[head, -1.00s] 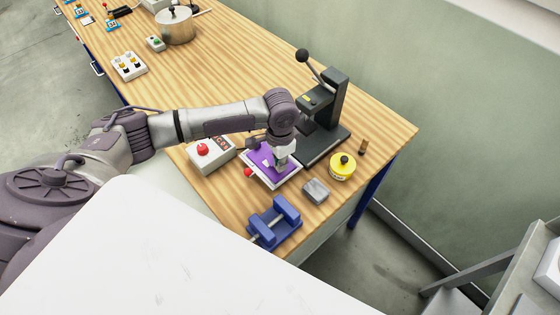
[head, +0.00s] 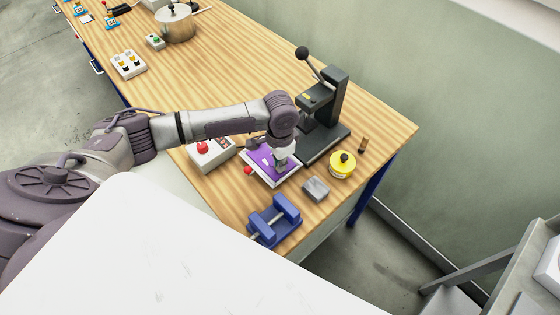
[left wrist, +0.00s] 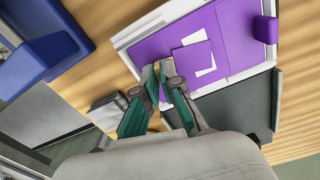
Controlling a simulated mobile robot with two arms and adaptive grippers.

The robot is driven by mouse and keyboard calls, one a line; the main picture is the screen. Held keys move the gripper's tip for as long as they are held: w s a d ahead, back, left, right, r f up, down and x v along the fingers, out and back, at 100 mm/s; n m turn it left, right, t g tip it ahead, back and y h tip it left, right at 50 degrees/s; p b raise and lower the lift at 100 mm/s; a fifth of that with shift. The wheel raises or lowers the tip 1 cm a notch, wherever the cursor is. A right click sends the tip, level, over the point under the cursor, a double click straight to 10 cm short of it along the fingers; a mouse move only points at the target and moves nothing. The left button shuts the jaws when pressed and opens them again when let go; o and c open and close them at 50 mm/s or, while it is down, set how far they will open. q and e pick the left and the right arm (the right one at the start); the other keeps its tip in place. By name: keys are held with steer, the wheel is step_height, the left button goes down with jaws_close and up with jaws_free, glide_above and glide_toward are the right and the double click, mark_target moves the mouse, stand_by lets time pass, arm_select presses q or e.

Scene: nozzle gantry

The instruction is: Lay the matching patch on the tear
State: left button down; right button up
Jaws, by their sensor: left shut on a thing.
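A purple sheet (head: 260,158) lies on a white board (head: 272,183) on the bench. In the left wrist view the sheet (left wrist: 150,50) has a white opening (left wrist: 206,72), the tear. A purple square patch (left wrist: 190,60) lies over part of the tear. White still shows past its upper and right edges. My left gripper (left wrist: 160,76) is shut at the patch's left edge, low over the sheet. In the head view the left gripper (head: 279,165) covers part of the sheet. The exact grip is hard to see. My right gripper is not in view.
A dark lever press (head: 325,110) stands just right of the board. A blue vise (head: 274,220), a grey block (head: 316,188) and a yellow tin (head: 342,166) are nearby. A box with a red button (head: 203,148) stands left. The bench behind is mostly clear.

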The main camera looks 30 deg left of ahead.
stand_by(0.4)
arm_select(q)
steer(key=c, duration=1.2)
jaws_free()
steer(key=shift+c, duration=0.2)
step_height(320, 180, up, 7)
steer(key=p, duration=0.8)
